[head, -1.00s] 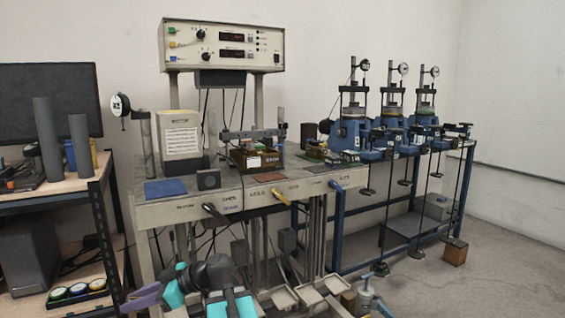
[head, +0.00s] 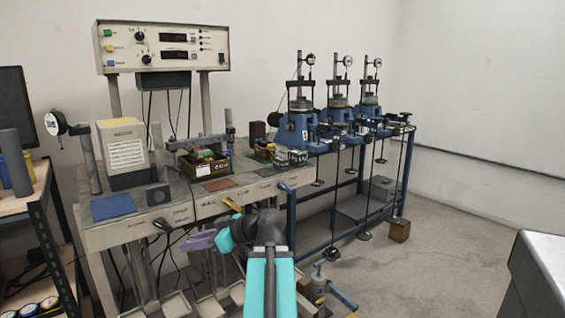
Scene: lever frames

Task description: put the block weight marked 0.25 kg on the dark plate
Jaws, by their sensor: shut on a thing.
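My gripper (head: 198,241), the purple end beyond my teal and dark wrist, is in front of the bench's front edge, low in the view. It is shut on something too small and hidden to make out. Small grey block weights (head: 297,157) stand on the bench near a green mat; their markings cannot be read. A thin dark plate (head: 268,171) lies flat and bare on the bench, left of and in front of these blocks. My gripper is apart from it, nearer to me and to the left.
A blue plate (head: 113,206) and a brown plate (head: 218,184) lie on the bench. A tray of small items (head: 204,172) and a cream box (head: 122,145) stand behind. Blue presses (head: 298,128) are at the right. A grey surface (head: 543,270) is at the near right.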

